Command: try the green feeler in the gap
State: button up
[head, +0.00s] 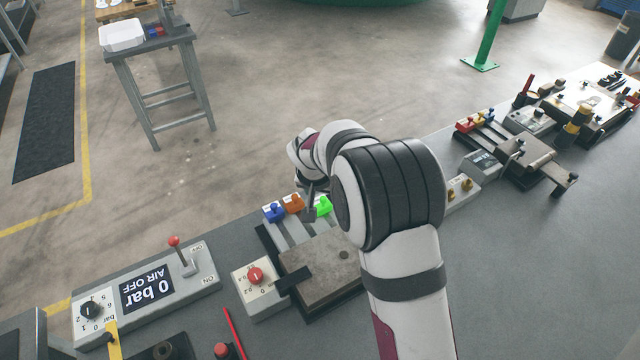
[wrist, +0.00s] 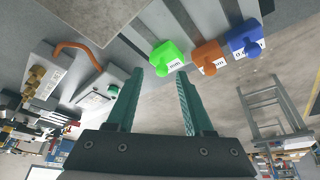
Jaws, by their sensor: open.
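The green feeler (head: 322,206) has a bright green handle at the far edge of the near fixture, in a row with an orange feeler (head: 294,204) and a blue feeler (head: 273,212). Its green handle also shows in the wrist view (wrist: 167,58), just beyond my fingertips. My gripper (wrist: 160,76) is open and empty, its fingers pointing at the green handle. In the head view my arm hides most of the gripper. A flat grey plate (head: 322,268) lies on the fixture; the gap itself cannot be made out.
A red-knobbed dial box (head: 256,285) stands left of the plate. An air panel (head: 147,290) reading 0 bar is further left, with a red-tipped lever. A second fixture with several coloured feelers (head: 476,122) stands at the right. Open floor lies beyond the bench.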

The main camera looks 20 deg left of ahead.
jog(key=v, duration=1.3)
jog(key=shift+s+r, duration=0.25)
jog(key=shift+r, duration=0.05)
jog(key=shift+d, duration=0.1)
jog(key=s+d+r+m+g, duration=0.2)
jog(key=s+d+r+m, duration=0.1)
jog(key=s+d, duration=0.9)
jog(key=s+d+f+m+g+y, duration=0.1)
jog(key=s+d, duration=0.2)
jog(key=s, duration=0.5)
jog(key=s+d+f+m+g, duration=0.1)
jog(key=s+d, duration=0.3)
jog(key=s, duration=0.5)
jog(key=shift+f+m+g+y, duration=0.3)
jog(key=shift+f+y, duration=0.1)
jog(key=shift+f, duration=0.4)
jog(key=shift+d, duration=0.1)
